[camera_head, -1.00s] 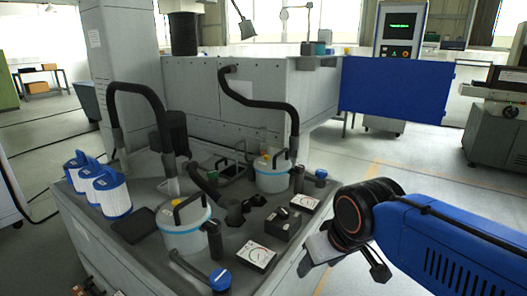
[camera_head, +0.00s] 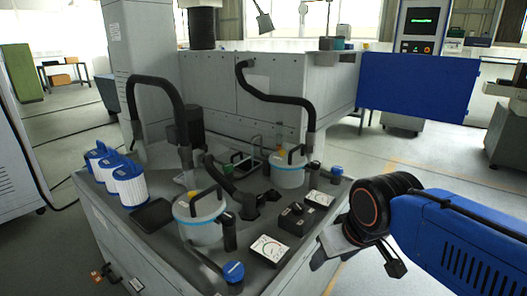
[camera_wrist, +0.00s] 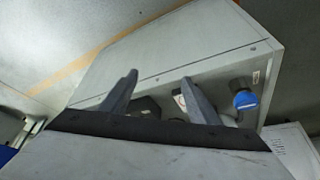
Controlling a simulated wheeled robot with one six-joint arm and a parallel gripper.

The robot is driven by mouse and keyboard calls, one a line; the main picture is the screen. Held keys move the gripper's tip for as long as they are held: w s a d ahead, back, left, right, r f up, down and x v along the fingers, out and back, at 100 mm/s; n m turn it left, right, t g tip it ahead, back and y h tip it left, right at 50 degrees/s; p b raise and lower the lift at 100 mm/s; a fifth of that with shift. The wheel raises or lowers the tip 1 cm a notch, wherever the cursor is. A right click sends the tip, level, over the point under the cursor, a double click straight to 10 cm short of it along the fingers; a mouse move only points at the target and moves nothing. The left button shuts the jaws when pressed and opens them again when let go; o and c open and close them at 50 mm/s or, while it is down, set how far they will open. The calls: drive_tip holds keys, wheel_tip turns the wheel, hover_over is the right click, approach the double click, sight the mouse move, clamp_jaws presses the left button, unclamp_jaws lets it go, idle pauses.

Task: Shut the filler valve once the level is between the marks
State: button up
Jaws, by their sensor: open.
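Two blue-capped knobs stand on the grey bench top, one at the near edge (camera_head: 233,271) and one at the far right (camera_head: 336,171). I cannot tell which, if either, is the filler valve. Two pale round vessels with blue bands and black handles stand there, a near one (camera_head: 200,222) and a far one (camera_head: 289,170). Their level and marks are too small to read. My gripper (camera_head: 358,258) is open and empty, off the bench's right side. In the wrist view, its two fingers (camera_wrist: 160,82) are apart, with one blue knob (camera_wrist: 245,99) beyond them to the right.
White-and-blue filter cartridges (camera_head: 129,184) stand at the bench's left. Black hoses (camera_head: 160,85) arch over it. Two white dial gauges, near (camera_head: 269,249) and far (camera_head: 319,199), lie by the right edge. A blue panel (camera_head: 418,86) juts out behind. Floor to the right is open.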

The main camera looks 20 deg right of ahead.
drive_tip(key=w+a+r+n, duration=0.2)
drive_tip(key=w+r+n, duration=0.1)
drive_tip(key=w+r, duration=0.8)
wheel_tip(320, 180, up, 2)
drive_tip(key=n+g+y, duration=0.2)
drive_tip(key=n+y, duration=0.2)
drive_tip(key=n, duration=0.4)
hover_over(228, 166)
drive_tip(key=s+d, duration=0.4)
drive_tip(key=d, duration=0.2)
drive_tip(key=x, duration=1.7)
drive_tip(key=shift+s+d, duration=0.1)
drive_tip(key=shift+d, duration=0.2)
drive_tip(key=c, duration=1.1)
